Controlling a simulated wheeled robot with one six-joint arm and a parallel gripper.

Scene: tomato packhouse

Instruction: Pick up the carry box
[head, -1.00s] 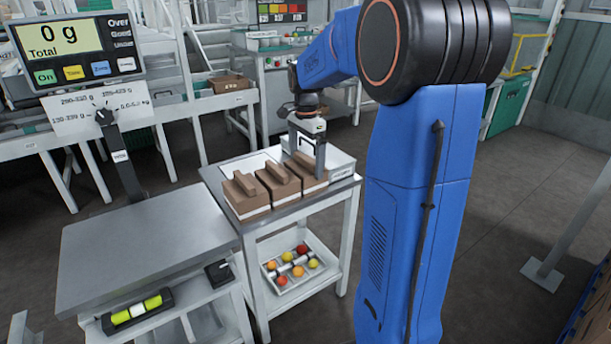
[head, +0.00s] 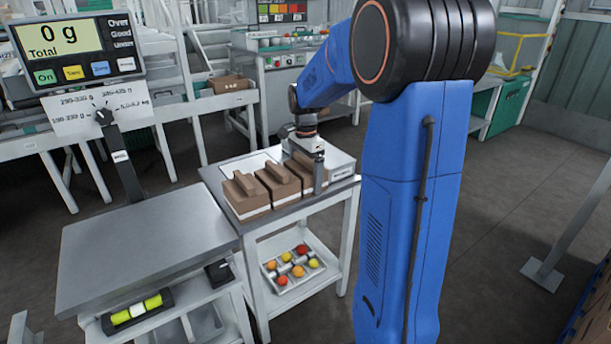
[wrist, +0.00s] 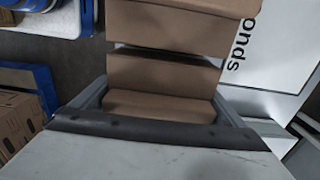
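Three brown carry boxes with raised ridge handles stand in a row on a small steel table (head: 213,172): a left box (head: 246,198), a middle box (head: 279,185) and a right box (head: 304,184). My gripper (head: 305,172) is lowered over the right box, one finger showing at its front right side; the other finger is mostly hidden. In the wrist view, the open fingers stand on both sides of a brown ridge (wrist: 160,105), with brown box tops beyond it. Contact with the ridge cannot be made out clearly.
A scale display (head: 75,50) reading 0 g stands by a steel bench (head: 140,245) at the left. A tray (head: 272,280) of tomatoes sits on the small table's lower shelf. A white printed sheet (wrist: 260,45) lies beside the boxes.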

